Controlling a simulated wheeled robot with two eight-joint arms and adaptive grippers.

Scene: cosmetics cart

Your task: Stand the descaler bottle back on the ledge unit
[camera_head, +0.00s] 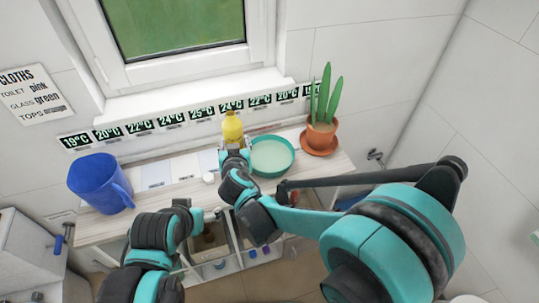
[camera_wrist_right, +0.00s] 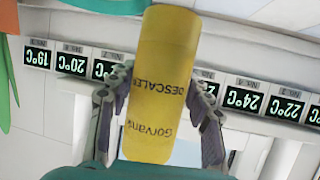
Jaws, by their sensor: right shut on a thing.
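The yellow descaler bottle (camera_head: 232,128) is at the back of the ledge unit (camera_head: 150,176), between the blue jug and the green bowl. My right gripper (camera_head: 234,153) is shut on it; in the right wrist view the yellow bottle (camera_wrist_right: 160,60) sits between both fingers, its printed label upside down. The bottle looks roughly upright. Its base is hidden behind my gripper, so I cannot tell whether it touches the ledge top. My left gripper (camera_head: 196,213) is low at the ledge's front edge, away from the bottle; its fingers are too unclear to read.
A blue jug (camera_head: 98,184) stands on the left of the ledge. A green bowl (camera_head: 272,157) is right beside the bottle, and a potted cactus (camera_head: 322,130) stands further right. Temperature labels (camera_head: 172,118) line the wall behind. Open bins with bottles (camera_head: 212,245) sit below the front edge.

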